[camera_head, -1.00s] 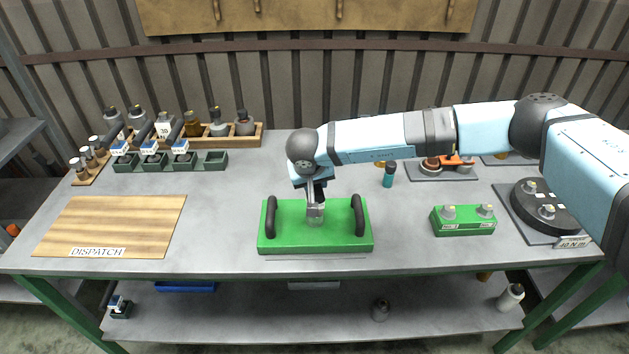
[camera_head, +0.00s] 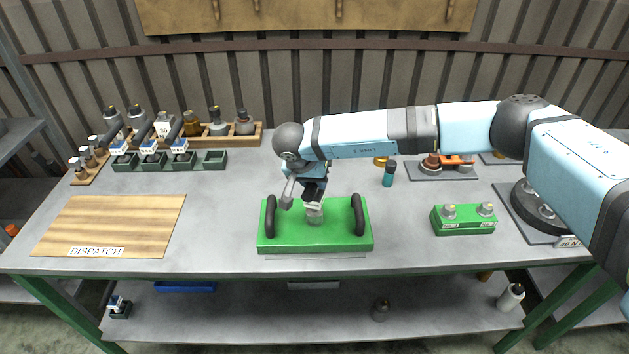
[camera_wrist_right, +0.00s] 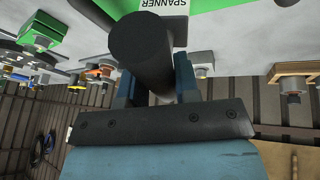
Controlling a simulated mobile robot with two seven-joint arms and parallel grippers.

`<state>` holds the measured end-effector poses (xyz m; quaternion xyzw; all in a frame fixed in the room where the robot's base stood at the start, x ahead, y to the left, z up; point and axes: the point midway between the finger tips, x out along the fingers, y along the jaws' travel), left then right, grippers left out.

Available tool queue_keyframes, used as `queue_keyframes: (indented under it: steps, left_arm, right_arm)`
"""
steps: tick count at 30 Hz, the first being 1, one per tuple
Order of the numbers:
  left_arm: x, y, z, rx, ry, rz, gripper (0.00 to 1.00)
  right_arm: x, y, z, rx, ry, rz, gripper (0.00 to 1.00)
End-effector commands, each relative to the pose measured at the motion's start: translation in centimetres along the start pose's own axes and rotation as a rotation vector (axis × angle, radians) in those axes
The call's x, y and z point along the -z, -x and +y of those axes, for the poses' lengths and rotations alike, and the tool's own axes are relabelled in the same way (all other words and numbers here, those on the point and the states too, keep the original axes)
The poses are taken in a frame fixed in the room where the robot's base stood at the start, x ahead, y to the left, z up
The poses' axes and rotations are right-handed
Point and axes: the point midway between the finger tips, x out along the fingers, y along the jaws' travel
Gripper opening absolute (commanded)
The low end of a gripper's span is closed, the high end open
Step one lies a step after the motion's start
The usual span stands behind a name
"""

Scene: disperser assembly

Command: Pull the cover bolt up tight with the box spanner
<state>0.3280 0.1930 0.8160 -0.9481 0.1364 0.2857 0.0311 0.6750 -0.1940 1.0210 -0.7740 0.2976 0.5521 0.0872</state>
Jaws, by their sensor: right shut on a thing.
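The green block with two black handles, the cover (camera_head: 340,237), sits at the middle front of the bench. A grey upright cylindrical piece (camera_head: 314,216), apparently the socket end of the box spanner, stands at its centre. My right gripper (camera_head: 312,190) is just above it. In the right wrist view, its blue fingers (camera_wrist_right: 157,88) are shut on a thick dark round handle (camera_wrist_right: 145,45), the spanner's. A white label reading SPANNER (camera_wrist_right: 162,3) shows beyond the handle. The cover bolt is hidden under the spanner. My left gripper is not in view.
A green block with two bolts (camera_head: 462,222) and a dark round fixture (camera_head: 535,208) are on the right. A teal bottle (camera_head: 389,176) stands behind. The wooden dispatch board (camera_head: 110,225) is at left; bottles in a wooden rack (camera_head: 258,137) stand behind it.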

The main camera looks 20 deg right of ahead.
Motion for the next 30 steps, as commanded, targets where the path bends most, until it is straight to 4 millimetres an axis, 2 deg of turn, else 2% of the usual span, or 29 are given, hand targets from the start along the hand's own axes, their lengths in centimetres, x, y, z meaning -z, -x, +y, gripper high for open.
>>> queue_keyframes:
  steps: [11, 30]
  left_arm:
    - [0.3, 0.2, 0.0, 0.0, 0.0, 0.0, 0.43]
    - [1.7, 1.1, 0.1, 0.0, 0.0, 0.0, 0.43]
  right_arm:
    - [0.3, 0.6, 0.1, 0.001, 0.0, 0.001, 0.0]
    - [1.6, 3.9, 0.8, 0.001, 0.0, 0.001, 0.0]
